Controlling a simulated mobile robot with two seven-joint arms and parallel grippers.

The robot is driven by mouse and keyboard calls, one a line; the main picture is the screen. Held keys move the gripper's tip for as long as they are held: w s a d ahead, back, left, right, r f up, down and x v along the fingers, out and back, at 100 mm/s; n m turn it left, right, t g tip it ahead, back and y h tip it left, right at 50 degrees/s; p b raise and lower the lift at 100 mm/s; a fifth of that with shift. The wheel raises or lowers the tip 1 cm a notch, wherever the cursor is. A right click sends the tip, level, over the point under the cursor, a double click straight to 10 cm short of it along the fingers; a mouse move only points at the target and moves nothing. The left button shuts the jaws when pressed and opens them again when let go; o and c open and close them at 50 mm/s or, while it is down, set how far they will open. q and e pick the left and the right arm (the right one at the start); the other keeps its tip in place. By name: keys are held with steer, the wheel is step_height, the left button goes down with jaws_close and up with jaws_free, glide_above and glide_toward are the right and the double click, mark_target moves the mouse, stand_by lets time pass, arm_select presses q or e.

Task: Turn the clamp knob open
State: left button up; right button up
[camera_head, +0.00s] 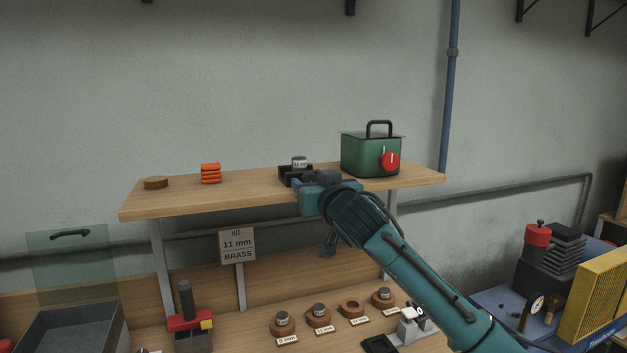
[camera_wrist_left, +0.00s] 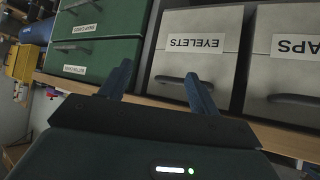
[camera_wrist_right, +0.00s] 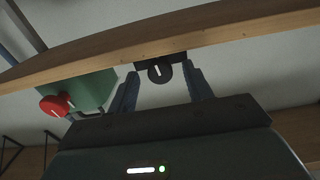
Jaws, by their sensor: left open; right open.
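The clamp (camera_head: 288,177) is a small black block on the raised wooden shelf and holds a metal cylinder (camera_head: 299,161) with a white label. Its black round knob (camera_wrist_right: 155,74) with a white mark shows in the right wrist view, below the shelf board in that picture. My right gripper (camera_wrist_right: 163,84) is open, with one finger on either side of the knob. I cannot tell whether the fingers touch it. In the head view my right gripper (camera_head: 302,190) covers the knob. My left gripper (camera_wrist_left: 158,82) is open and empty, in front of labelled drawers, outside the head view.
A green box (camera_head: 362,155) with a handle and a red knob (camera_head: 390,162) stands right of the clamp. Orange pieces (camera_head: 210,173) and a brown disc (camera_head: 155,183) lie left on the shelf (camera_head: 250,192). A sign (camera_head: 237,245) and several labelled ring stands are below.

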steer(key=shift+w, duration=0.2)
steer(key=shift+c, duration=0.4)
steer(key=c, duration=0.9)
steer(key=shift+n, duration=1.4)
steer(key=o, duration=1)
steer(key=shift+s, duration=0.1)
steer(key=b+v, duration=0.3)
steer(key=v, duration=1)
